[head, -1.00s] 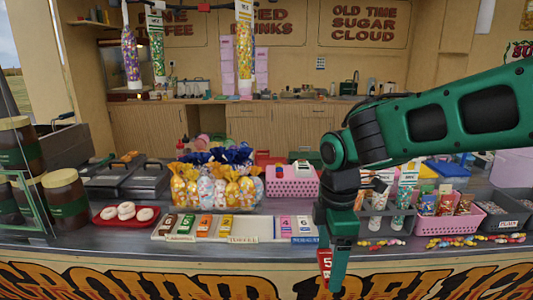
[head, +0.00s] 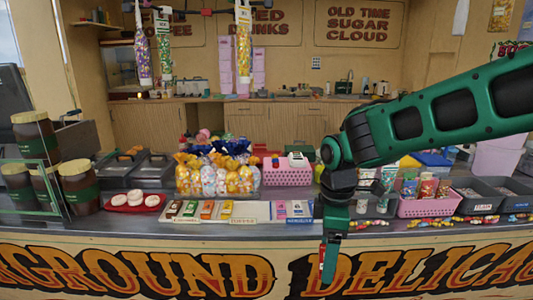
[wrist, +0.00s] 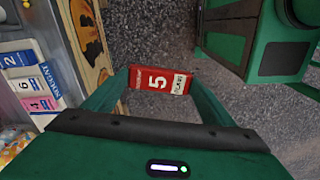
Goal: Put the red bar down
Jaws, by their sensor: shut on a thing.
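The red bar (wrist: 158,79), marked with a white 5, is held between the fingertips of my gripper (wrist: 160,84). In the head view the gripper (head: 330,262) points down in front of the counter's painted front, and only a small part of the red bar (head: 322,256) shows. In the wrist view dark ground lies below the bar. The bar tray (head: 262,219) lies on the counter, behind and left of the gripper. Brown, green, orange and yellow bars lie in its left part, pink and purple ones on the right. A bare stretch (head: 252,211) lies between them.
Wrapped sweets (head: 217,178) and a pink basket (head: 288,176) stand behind the tray. A red plate (head: 137,209) of round white items is to its left. Another pink basket (head: 428,207) and loose sweets are right of my arm. Filled tubes hang above.

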